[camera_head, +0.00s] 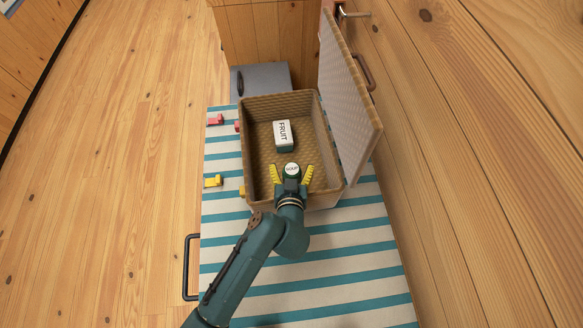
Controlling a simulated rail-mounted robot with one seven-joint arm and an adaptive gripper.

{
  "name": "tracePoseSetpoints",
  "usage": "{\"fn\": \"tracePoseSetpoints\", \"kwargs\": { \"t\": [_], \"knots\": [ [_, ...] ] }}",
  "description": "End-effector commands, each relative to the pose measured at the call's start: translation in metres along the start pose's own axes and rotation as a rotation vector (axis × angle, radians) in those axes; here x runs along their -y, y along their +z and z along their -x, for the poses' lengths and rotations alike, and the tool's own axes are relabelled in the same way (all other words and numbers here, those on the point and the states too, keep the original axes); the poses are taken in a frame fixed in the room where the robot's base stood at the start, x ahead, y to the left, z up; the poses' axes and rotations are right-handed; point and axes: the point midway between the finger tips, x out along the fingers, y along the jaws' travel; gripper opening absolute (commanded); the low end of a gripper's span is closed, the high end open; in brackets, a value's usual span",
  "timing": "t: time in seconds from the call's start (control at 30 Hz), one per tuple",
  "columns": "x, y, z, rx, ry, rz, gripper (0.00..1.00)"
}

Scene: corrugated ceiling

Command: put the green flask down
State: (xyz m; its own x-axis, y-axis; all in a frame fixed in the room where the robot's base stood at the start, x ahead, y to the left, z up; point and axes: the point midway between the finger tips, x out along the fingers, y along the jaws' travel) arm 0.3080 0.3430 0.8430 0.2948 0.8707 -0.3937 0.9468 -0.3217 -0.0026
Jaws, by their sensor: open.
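The green flask (291,170) has a white round top with lettering that seems to read SOUP. I see it from above inside the brown wicker basket (245,125), near its front end. My gripper (291,174) reaches over the basket's front rim from below. Its yellow fingers are spread wide, one on each side of the flask, with gaps between. The flask's lower part is hidden, so I cannot tell how it meets the basket floor.
A box marked FRUIT (283,135) lies farther back in the basket. The lid (348,100) stands open on the right. Red (215,119) and yellow (212,181) pieces lie on the striped cloth (300,295) to the left. The basket's back left is bare.

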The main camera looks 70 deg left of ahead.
Motion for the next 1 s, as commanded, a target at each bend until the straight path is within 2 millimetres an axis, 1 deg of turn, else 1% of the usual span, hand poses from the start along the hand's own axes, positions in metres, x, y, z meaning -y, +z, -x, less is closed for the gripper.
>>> {"fn": "tracePoseSetpoints", "kwargs": {
  "t": [0.2, 0.3, 0.4, 0.5, 0.57, 0.87, 0.93, 0.97, 1.0],
  "knots": [
    [-0.002, -0.002, 0.058, -0.005, 0.006, -0.003, 0.86],
    [-0.002, -0.003, 0.084, -0.009, 0.007, -0.003, 0.86],
    [-0.003, -0.004, 0.103, -0.01, 0.007, -0.001, 0.86],
    [-0.002, -0.005, 0.115, -0.012, 0.004, 0.001, 0.86],
    [-0.001, -0.006, 0.119, -0.012, 0.003, 0.002, 0.86],
    [-0.002, -0.007, 0.121, -0.014, 0.004, 0.004, 0.86],
    [-0.014, -0.015, 0.123, -0.019, 0.035, 0.009, 0.86],
    [-0.025, -0.021, 0.126, -0.024, 0.065, 0.011, 0.86],
    [-0.045, -0.033, 0.132, -0.033, 0.119, 0.016, 0.86]
  ]
}}
